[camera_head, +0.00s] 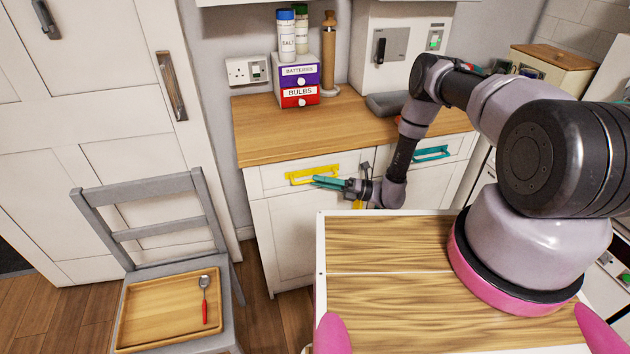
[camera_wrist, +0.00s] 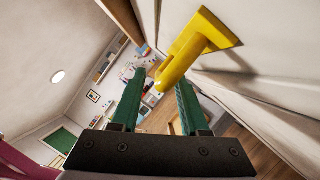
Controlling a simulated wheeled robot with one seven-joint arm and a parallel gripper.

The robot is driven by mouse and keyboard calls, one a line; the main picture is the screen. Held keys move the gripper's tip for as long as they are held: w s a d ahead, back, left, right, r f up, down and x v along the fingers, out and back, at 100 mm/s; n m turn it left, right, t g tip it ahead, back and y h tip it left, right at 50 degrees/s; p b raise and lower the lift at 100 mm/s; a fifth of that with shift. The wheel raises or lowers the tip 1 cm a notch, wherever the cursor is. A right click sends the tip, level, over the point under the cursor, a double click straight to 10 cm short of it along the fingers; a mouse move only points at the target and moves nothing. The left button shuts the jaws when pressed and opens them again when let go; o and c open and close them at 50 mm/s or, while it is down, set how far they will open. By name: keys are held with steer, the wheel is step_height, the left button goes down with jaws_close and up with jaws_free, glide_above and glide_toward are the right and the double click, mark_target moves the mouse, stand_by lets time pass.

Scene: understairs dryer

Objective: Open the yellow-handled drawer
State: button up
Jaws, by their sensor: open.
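The yellow handle (camera_head: 312,174) is on the white left drawer (camera_head: 270,180) under the wooden counter. The drawer front looks flush with the cabinet. My gripper (camera_head: 330,182), with green fingers, is just below the right part of the handle in the head view. In the wrist view the yellow handle (camera_wrist: 190,55) reaches down toward the gap between the open fingers of my gripper (camera_wrist: 160,92). The fingers are apart with nothing clamped between them. I cannot tell whether either finger touches the handle.
A teal handle (camera_head: 431,153) is on the drawer to the right. A grey chair (camera_head: 160,225) with a wooden tray (camera_head: 135,305) holding a red-handled spoon (camera_head: 205,300) stands at the left.

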steer(key=shift+x, duration=0.85)
jaws_close()
stand_by(0.8)
